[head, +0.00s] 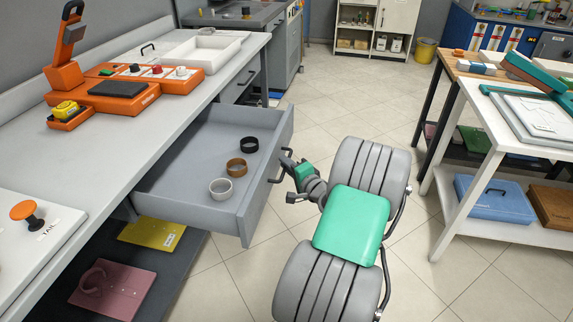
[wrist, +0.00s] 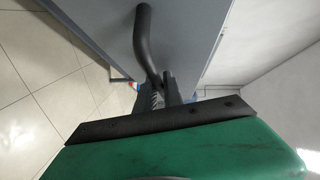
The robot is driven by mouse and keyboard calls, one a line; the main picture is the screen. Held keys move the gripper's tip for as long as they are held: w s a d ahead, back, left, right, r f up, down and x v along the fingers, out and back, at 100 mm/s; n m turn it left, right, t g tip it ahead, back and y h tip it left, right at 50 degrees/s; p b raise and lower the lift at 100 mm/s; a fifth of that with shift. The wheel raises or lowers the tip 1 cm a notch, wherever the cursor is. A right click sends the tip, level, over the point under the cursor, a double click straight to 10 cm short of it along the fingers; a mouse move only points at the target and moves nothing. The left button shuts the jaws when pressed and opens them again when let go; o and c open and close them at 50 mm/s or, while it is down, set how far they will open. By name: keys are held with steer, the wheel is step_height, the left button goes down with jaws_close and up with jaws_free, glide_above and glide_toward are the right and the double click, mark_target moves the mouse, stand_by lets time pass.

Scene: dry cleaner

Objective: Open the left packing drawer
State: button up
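The left packing drawer (head: 215,165) is a grey drawer under the long grey counter at the left, pulled well out. A black ring, a brown ring and a white ring lie inside it. Its dark bar handle (head: 276,170) is on the front panel and also shows large in the wrist view (wrist: 144,38). My gripper (head: 289,178) is just in front of this handle, its two dark fingers apart. In the wrist view the handle's lower end meets or overlaps the fingers; I cannot tell whether they touch.
An orange scale unit (head: 120,88) and a white tray (head: 208,50) stand on the counter (head: 130,150). A lower shelf holds a yellow board (head: 152,233) and a pink board (head: 112,288). A white table (head: 482,130) stands at the right. Tiled floor between is clear.

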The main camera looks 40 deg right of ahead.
steer(key=shift+o, duration=0.7)
steer(key=shift+s, duration=0.1)
steer(key=v, duration=0.7)
steer(key=shift+s, duration=0.35)
steer(key=shift+a, duration=0.1)
